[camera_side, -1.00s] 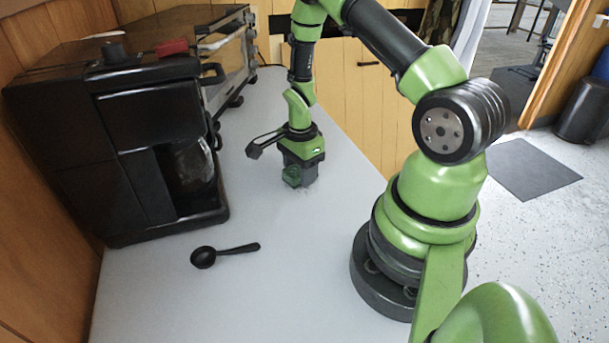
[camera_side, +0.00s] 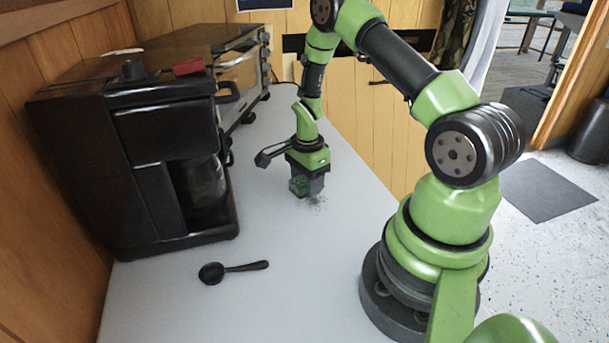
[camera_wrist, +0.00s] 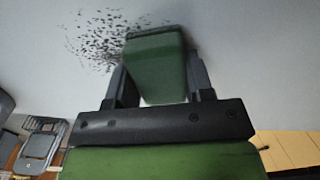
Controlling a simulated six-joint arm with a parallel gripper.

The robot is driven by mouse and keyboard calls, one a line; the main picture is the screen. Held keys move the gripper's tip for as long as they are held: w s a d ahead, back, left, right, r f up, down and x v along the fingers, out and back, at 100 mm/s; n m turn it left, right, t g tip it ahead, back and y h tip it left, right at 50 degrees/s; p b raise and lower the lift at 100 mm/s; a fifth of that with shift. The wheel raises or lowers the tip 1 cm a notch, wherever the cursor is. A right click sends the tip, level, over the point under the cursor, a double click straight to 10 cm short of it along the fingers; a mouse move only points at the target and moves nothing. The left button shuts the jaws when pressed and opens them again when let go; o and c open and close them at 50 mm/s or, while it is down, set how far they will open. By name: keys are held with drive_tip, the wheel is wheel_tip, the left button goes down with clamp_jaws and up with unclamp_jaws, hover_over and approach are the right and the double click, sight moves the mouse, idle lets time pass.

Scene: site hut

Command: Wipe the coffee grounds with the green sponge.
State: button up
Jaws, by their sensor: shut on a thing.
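My gripper (camera_side: 307,184) is shut on the green sponge (camera_side: 299,187) and points down over the grey counter. In the wrist view the sponge (camera_wrist: 156,68) sits between the two fingers of my gripper (camera_wrist: 161,80). Dark coffee grounds (camera_side: 317,203) lie scattered on the counter just in front and to the right of the sponge. In the wrist view the grounds (camera_wrist: 97,37) spread to the left of the sponge and along its far edge. The sponge is at or very near the counter surface; I cannot tell whether it touches. It may hide some grounds.
A black coffee maker (camera_side: 130,165) stands at the left, with a toaster oven (camera_side: 240,75) behind it. A black scoop (camera_side: 233,270) lies on the counter (camera_side: 265,235) in front. The counter around the grounds is otherwise clear. Its right edge runs behind my gripper.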

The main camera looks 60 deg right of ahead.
sight(316, 214)
drive_tip(key=shift+s+a, duration=3)
drive_tip(key=shift+w+d, duration=0.1)
drive_tip(key=shift+w, duration=0.6)
drive_tip(key=shift+w+d, duration=3.4)
drive_tip(key=shift+d, duration=0.1)
drive_tip(key=shift+s+a, duration=3.8)
wheel_tip(316, 214, up, 8)
drive_tip(key=shift+r, duration=0.15)
